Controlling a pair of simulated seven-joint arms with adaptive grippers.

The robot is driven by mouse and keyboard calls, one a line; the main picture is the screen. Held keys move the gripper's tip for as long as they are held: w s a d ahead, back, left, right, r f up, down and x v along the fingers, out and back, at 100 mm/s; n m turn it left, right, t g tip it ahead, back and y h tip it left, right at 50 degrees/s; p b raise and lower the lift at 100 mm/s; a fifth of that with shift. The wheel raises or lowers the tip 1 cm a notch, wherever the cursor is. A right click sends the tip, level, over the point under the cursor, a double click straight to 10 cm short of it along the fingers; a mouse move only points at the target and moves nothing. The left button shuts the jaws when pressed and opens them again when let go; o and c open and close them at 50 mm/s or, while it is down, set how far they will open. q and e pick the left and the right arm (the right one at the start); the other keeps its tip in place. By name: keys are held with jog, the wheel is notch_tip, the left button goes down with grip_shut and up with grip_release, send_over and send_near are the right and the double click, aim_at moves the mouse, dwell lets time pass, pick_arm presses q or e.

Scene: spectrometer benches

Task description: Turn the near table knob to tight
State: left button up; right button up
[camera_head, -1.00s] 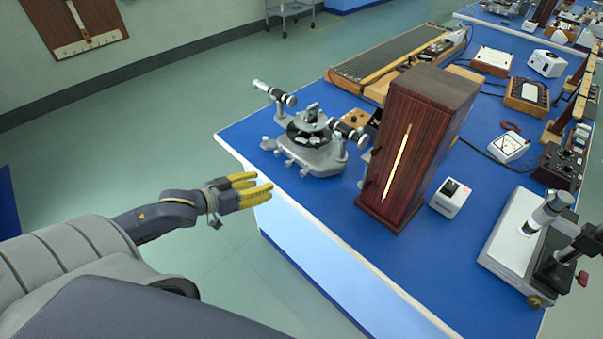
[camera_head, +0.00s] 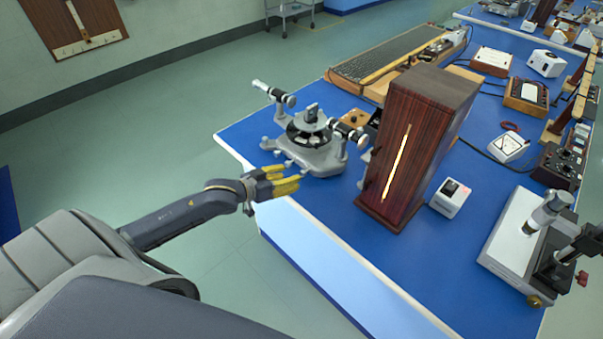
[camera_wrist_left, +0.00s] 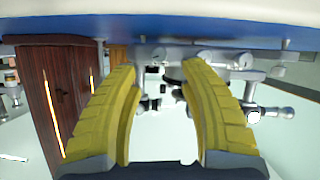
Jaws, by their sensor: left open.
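The grey spectrometer (camera_head: 318,156) stands on the near left corner of the blue bench, with a dark round table in its middle and a telescope tube at each side. My left gripper (camera_head: 297,181) has yellow fingers, spread open and empty, at the bench edge just in front of the spectrometer base. In the left wrist view the open fingers (camera_wrist_left: 160,70) frame the spectrometer's parts (camera_wrist_left: 172,55), which appear upside down between and beyond the tips. Small knobs show around the base, but I cannot tell which is the near table knob. My right gripper is not in view.
A tall dark wooden box (camera_head: 425,130) with a bright slit stands right of the spectrometer; it also shows in the left wrist view (camera_wrist_left: 70,90). A small white box (camera_head: 450,198) and a microscope-like stand (camera_head: 515,235) lie further right. The front bench strip is clear.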

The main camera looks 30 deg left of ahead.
aim_at(301, 173)
pick_arm(q)
jog(key=shift+x, duration=3.15)
grip_shut()
